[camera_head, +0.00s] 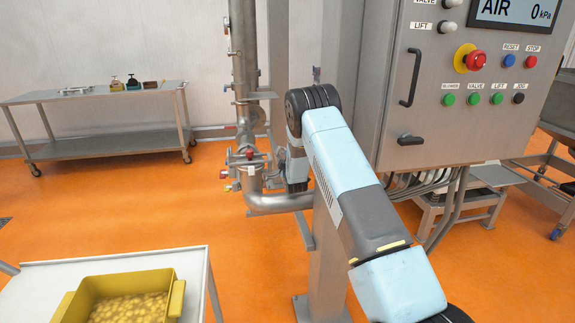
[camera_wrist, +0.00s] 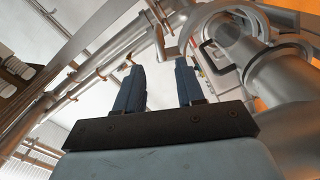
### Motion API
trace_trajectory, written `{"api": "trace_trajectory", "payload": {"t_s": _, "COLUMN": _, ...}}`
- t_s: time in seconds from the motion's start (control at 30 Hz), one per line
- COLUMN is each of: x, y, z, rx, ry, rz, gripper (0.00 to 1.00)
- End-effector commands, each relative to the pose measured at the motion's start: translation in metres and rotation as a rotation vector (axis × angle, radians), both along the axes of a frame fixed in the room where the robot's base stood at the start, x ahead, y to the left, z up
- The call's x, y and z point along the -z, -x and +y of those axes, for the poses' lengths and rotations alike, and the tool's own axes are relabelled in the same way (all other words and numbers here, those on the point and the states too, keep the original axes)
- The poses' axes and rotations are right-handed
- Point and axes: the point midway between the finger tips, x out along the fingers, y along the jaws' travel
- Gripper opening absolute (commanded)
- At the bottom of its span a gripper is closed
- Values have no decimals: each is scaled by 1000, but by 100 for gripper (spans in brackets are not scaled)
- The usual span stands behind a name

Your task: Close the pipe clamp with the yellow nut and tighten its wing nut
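The steel pipe (camera_head: 243,75) stands upright left of my arm in the head view, with fittings along it. A pipe joint (camera_head: 247,158) with red parts sits low on it, and a small yellowish part (camera_head: 237,186) shows just below; I cannot tell whether that is the yellow nut. In the wrist view, a ring-shaped fitting (camera_wrist: 205,20) surrounds the pipe at upper right; whether the clamp is closed is unclear. My gripper (camera_wrist: 160,66) is open, its two blue fingers apart with nothing held between them. In the head view it is near the pipe, mostly hidden by my arm.
A control cabinet (camera_head: 440,120) with buttons and a handle stands right of the pipe. A metal side table (camera_head: 110,142) with small items stands at back left. A white table (camera_head: 45,290) holding a yellow bin (camera_head: 178,298) is at front left. Orange floor is clear between.

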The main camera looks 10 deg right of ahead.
Motion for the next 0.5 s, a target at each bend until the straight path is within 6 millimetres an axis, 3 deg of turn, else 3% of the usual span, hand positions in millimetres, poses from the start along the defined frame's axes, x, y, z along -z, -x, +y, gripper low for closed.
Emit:
{"api": "trace_trajectory", "payload": {"t_s": 0.2, "x": 0, "y": 32, "z": 1, "rx": 0, "ry": 1, "rz": 1, "gripper": 38}}
{"api": "trace_trajectory", "payload": {"t_s": 0.5, "x": 0, "y": 46, "z": 0, "rx": 0, "ry": 1, "rz": -1, "gripper": 38}}
